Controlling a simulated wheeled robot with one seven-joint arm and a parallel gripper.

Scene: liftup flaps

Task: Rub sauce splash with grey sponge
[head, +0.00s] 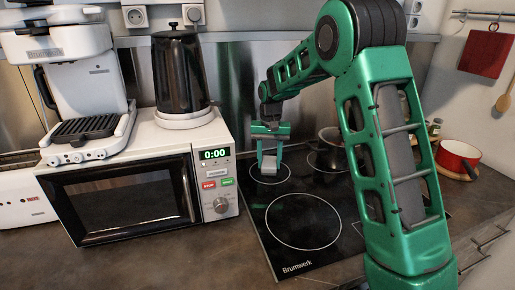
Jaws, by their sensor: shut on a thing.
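My gripper (269,158) is over the back left ring of the black cooktop (270,213), near the metal wall panel. It is shut on the grey sponge (270,170), a small pale block between its fingers. The sponge is low over the cooktop; I cannot tell whether it touches the glass. No sauce splash can be made out; the sponge, gripper or arm may cover it.
A white microwave (139,179) stands left of the cooktop, with a black kettle (180,72) and a contact grill (86,137) on top. A pot (328,148) stands at the back of the cooktop. A red saucepan (459,157) is at the right. The front left ring is clear.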

